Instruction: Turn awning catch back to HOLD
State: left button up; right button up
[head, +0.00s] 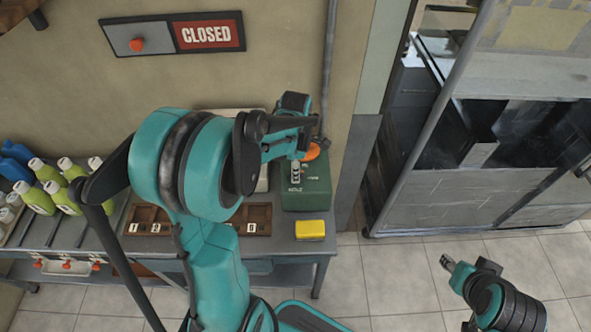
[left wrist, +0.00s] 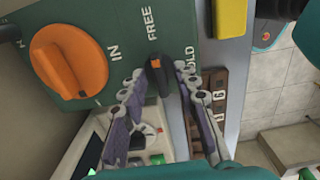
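The awning catch (left wrist: 159,78) is a small black lever with an orange mark on the green control box (left wrist: 125,75). Its marked end points towards the FREE label (left wrist: 151,22); the HOLD label (left wrist: 191,58) is to its right, partly covered by a finger. My left gripper (left wrist: 161,76) has its fingers apart, one on each side of the catch; I cannot tell whether either touches it. In the head view the left gripper (head: 297,170) is at the green box (head: 308,190), hiding the catch. My right gripper (head: 447,262) is over the floor, its finger gap unclear.
A large orange knob (left wrist: 68,62) sits beside the catch, near the IN label. A yellow block (head: 310,230) lies in front of the box. Bottles (head: 38,198) and numbered wooden trays (head: 150,222) stand on the bench. A CLOSED sign (head: 208,35) hangs on the wall.

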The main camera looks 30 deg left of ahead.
pick_arm(q)
grip_shut()
jog(key=shift+m, duration=0.4)
jog(key=m, duration=0.3)
jog(key=shift+m, duration=0.3)
jog(key=m, duration=0.3)
jog(key=shift+m, duration=0.3)
jog(key=m, duration=0.5)
jog(key=shift+p, duration=0.3)
jog(key=shift+m, duration=2.5)
